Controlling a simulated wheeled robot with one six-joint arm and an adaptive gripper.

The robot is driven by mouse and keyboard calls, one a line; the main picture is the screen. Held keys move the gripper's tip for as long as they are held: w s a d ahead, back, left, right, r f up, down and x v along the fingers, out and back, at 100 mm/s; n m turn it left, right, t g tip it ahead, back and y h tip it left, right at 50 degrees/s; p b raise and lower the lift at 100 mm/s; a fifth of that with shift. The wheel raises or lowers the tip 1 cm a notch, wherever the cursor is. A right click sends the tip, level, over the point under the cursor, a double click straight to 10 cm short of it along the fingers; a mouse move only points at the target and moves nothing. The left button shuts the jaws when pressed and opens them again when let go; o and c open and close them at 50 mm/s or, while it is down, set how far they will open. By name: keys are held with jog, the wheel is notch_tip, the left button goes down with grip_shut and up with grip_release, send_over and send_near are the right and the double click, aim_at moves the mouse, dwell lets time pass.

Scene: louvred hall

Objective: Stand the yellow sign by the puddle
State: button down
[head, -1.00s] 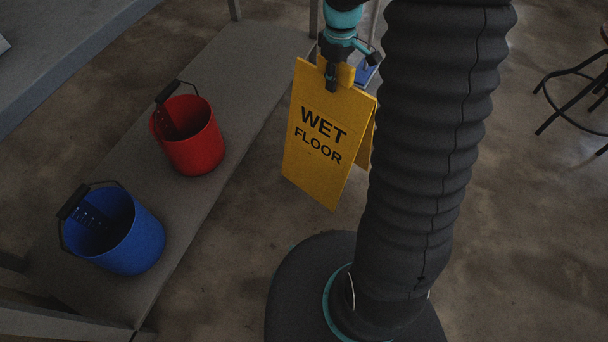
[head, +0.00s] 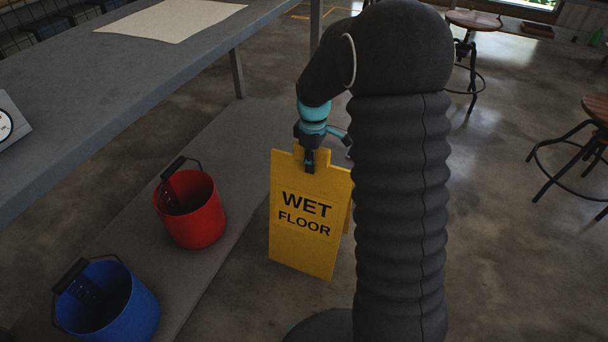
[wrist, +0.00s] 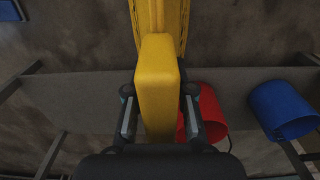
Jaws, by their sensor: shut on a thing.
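The yellow sign (head: 308,238) reads "WET FLOOR" and hangs upright below my gripper (head: 309,160) in the head view. My gripper is shut on the tab at its top. In the wrist view the yellow tab (wrist: 158,85) sits between the two fingers of my gripper (wrist: 158,112). My arm hides part of the sign's right side. I cannot tell whether its lower edge touches the floor. No puddle can be made out clearly; shiny patches on the floor look like reflected light.
A red bucket (head: 196,222) and a blue bucket (head: 112,308) stand on a low grey shelf (head: 238,190) left of the sign. A grey table (head: 100,85) is above it. Stools (head: 590,125) stand at the right. Open floor (head: 490,240) lies right of my arm.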

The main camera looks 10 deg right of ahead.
aim_at(303, 173)
jog(key=shift+w+a+f, duration=0.9)
jog(key=shift+w+a, duration=0.05)
jog(key=shift+a, duration=0.1)
jog(key=shift+f, duration=2)
jog(key=c, duration=1)
grip_release()
